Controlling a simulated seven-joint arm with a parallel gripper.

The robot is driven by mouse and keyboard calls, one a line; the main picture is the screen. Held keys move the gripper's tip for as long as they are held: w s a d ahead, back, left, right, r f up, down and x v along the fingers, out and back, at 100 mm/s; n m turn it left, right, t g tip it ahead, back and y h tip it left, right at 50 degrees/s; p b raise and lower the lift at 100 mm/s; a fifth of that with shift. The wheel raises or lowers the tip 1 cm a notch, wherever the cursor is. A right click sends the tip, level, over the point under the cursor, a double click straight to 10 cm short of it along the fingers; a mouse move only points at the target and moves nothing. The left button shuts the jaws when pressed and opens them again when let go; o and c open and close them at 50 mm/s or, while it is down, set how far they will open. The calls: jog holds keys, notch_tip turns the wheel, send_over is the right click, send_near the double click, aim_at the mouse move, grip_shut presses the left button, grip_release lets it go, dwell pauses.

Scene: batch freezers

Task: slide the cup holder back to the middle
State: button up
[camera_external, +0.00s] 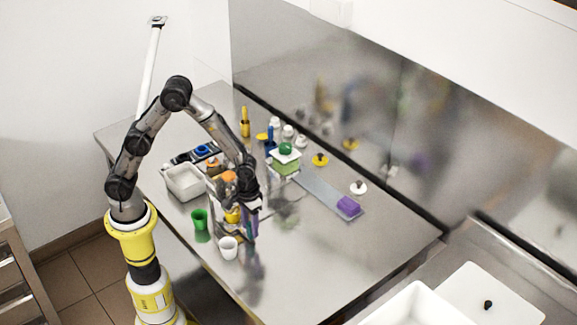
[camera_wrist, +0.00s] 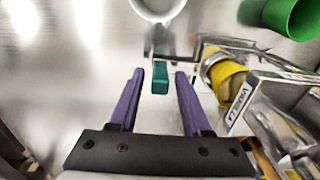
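My gripper (camera_wrist: 159,76) has two purple fingers, spread apart. In the wrist view a teal block (camera_wrist: 160,84) shows between the fingertips, with a gap on each side. A thin metal frame (camera_wrist: 228,42) runs right from near the block, beside a yellow cup (camera_wrist: 228,80) and a metal ring. This looks like the cup holder; I cannot tell its exact bounds. In the external view my gripper (camera_external: 250,238) is low over the table's near side, to the right of the yellow cup (camera_external: 232,215), and my arm hides part of this area.
A white cup (camera_external: 228,247) and a green cup (camera_external: 199,219) stand close by on the steel table (camera_external: 330,255). Behind are a white bin (camera_external: 184,185), a green container (camera_external: 285,162) and a grey strip with a purple block (camera_external: 348,206). The table's right part is clear.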

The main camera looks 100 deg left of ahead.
grip_shut()
jog(key=shift+r, duration=0.1)
dwell(1.1)
